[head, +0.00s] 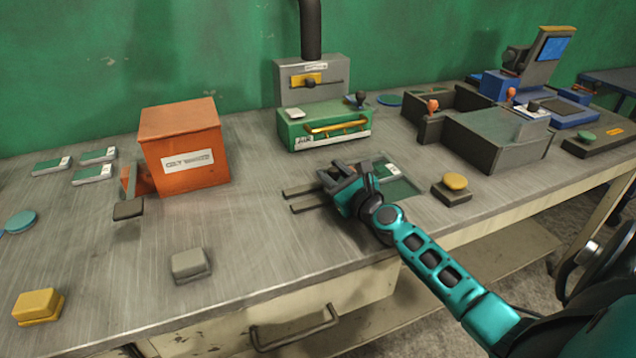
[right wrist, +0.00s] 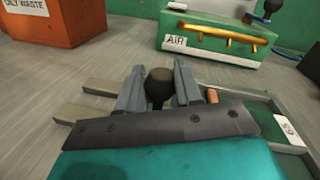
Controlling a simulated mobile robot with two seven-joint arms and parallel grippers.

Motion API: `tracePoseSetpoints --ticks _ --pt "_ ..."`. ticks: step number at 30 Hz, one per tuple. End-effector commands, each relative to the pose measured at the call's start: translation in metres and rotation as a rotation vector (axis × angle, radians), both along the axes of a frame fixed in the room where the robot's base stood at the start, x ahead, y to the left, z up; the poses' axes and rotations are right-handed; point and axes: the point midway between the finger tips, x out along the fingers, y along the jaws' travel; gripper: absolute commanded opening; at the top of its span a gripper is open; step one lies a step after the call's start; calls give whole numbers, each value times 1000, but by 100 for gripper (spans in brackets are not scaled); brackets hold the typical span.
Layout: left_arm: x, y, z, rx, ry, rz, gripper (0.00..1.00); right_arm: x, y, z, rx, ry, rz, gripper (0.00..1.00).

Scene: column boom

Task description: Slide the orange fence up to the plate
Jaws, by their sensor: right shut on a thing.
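My right gripper (head: 347,176) is over the bench fixture, and in the right wrist view its two fingers (right wrist: 160,88) are shut on a dark round knob (right wrist: 160,76). A small orange piece (right wrist: 212,96) shows just right of the fingers; it may be part of the orange fence, most of which is hidden by the gripper. The green plate (head: 401,188) with a white label lies right of the gripper and also shows in the right wrist view (right wrist: 269,124). Two grey rails (head: 300,191) stick out to the left. I cannot tell the gap between fence and plate. My left gripper is not in view.
Behind the gripper stands a green air box (head: 325,127) with brass fittings. An orange waste bin (head: 184,150) is at left. A yellow button (head: 456,181) and a grey box (head: 497,136) stand to the right.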

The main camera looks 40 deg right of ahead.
Motion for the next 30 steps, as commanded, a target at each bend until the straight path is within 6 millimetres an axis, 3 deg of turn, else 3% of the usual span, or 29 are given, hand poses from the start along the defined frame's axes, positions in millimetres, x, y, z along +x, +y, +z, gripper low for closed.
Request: tracePoseSetpoints --ticks 7,8,14,23,30 --pt "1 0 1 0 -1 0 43 0 -3 4 -1 -7 -7 0" --pt "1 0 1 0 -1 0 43 0 -3 4 -1 -7 -7 38" --pt "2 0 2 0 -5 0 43 0 -2 3 0 -5 -5 56" --pt "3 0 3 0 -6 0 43 -2 -1 2 0 -2 -3 56" --pt "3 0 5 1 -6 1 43 -32 2 0 0 1 -3 56"
